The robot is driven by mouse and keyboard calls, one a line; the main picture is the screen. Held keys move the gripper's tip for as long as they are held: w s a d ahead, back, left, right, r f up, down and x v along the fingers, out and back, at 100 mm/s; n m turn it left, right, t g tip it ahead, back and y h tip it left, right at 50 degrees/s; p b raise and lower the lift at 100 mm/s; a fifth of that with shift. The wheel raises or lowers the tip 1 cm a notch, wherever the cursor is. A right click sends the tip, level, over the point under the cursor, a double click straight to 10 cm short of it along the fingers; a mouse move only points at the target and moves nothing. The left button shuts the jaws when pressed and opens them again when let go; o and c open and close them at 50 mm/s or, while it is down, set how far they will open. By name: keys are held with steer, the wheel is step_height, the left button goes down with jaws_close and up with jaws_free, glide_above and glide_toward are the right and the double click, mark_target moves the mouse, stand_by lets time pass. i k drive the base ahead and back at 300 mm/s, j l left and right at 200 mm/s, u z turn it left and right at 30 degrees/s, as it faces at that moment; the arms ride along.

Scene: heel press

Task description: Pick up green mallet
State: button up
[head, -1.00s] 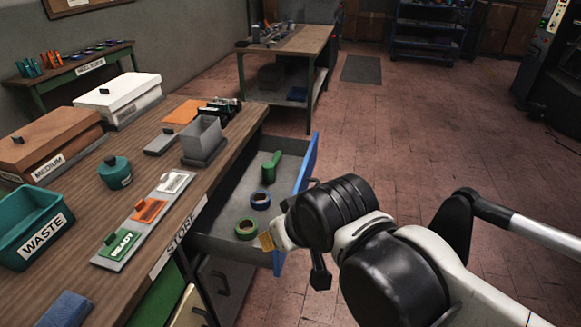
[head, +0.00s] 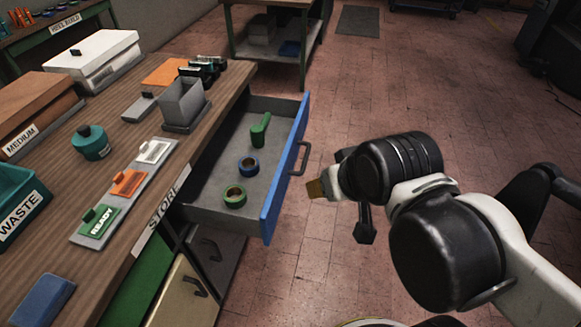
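The green mallet (head: 260,130) lies in the open drawer (head: 218,195) with the blue front, towards its far end. It is clear of the drawer's front panel. My gripper (head: 316,188) is outside the drawer, to the right of its blue front and handle, over the floor. Only a small tan tip shows past my wrist, so I cannot see whether the fingers are open or shut. Nothing is seen hanging from it.
A blue tape roll (head: 248,166) and a green tape roll (head: 235,197) lie in the drawer nearer me. The workbench (head: 140,208) holds a grey bin (head: 183,101), boxes and a labelled strip.

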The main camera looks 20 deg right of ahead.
mark_target(257, 132)
steer(key=u, duration=1.25)
steer(key=i+l+z, duration=0.15)
steer(key=z, duration=0.25)
steer(key=i+l+z, duration=0.2)
steer(key=z, duration=0.25)
steer(key=i+z, duration=0.2)
steer(key=z, duration=0.2)
steer(key=i+l+z, duration=0.1)
steer(key=z, duration=0.35)
steer(key=i+j+z, duration=0.15)
steer(key=i+z, duration=0.25)
steer(key=k, duration=0.1)
